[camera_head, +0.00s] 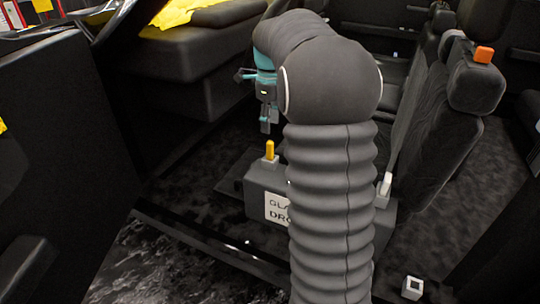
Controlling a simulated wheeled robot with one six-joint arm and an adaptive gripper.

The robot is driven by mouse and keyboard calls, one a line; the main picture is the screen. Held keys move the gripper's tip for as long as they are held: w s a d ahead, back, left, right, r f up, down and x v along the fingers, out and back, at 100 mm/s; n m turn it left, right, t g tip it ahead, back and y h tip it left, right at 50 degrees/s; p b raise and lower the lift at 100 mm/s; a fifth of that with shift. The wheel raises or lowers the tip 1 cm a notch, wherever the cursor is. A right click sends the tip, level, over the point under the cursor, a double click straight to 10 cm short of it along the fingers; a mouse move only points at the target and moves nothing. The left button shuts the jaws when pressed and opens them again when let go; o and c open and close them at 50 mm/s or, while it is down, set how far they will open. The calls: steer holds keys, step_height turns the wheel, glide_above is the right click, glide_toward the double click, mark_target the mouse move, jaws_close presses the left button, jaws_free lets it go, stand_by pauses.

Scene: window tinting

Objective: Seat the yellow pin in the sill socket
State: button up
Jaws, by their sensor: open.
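The yellow pin (270,150) stands upright on top of a dark grey box (253,184) inside the car. The box has a white label, partly hidden by my arm. My gripper (266,125) hangs just above the pin with its fingers pointing down. It is open and empty, and a small gap shows between fingers and pin. A small white square piece with a dark opening (412,287), which may be the sill socket, sits at the lower right, well apart from my gripper.
My arm covers the middle of the view. A grey seat (445,125) with an orange block (484,54) on its headrest stands at the right. A dark dashboard (190,55) with yellow material is at the upper left. A white-tipped lever (386,184) rises beside the box.

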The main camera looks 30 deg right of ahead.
mark_target(270, 142)
step_height(270, 142, down, 3)
steer(key=shift+r, duration=0.1)
steer(key=shift+s+a+f, duration=0.1)
steer(key=shift+s+f, duration=0.05)
steer(key=shift+f, duration=1.2)
steer(key=shift+s+a+f, duration=0.1)
steer(key=shift+s+f, duration=0.05)
steer(key=shift+f, duration=1.2)
jaws_close()
